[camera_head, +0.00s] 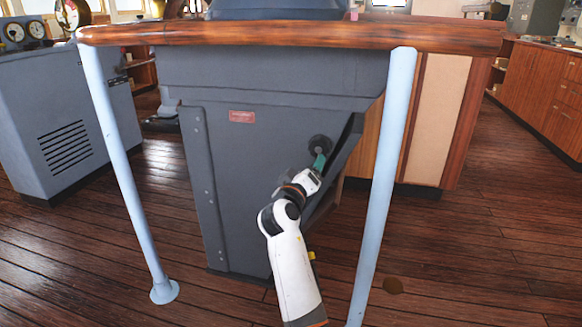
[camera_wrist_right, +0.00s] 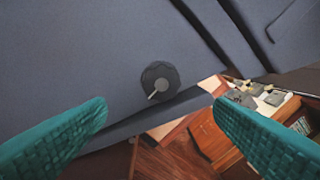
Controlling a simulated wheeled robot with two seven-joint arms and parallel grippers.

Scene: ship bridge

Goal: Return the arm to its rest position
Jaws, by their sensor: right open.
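My right arm reaches up from the bottom of the head view, and its gripper (camera_head: 319,161) is at the grey console (camera_head: 250,150). In the right wrist view the two green fingers of this gripper (camera_wrist_right: 160,108) are wide apart with nothing between their tips. A round black knob (camera_wrist_right: 160,84) with a small light lever sits on the grey console face ahead of the fingers, apart from both. The knob also shows in the head view (camera_head: 319,142), just beyond the gripper. My left arm and gripper are not in view.
A wooden rail (camera_head: 290,36) on two pale blue posts, left (camera_head: 119,165) and right (camera_head: 384,180), stands before the console. My right arm is between the posts. A grey cabinet (camera_head: 65,120) is at left, wooden cabinets (camera_head: 545,90) at right.

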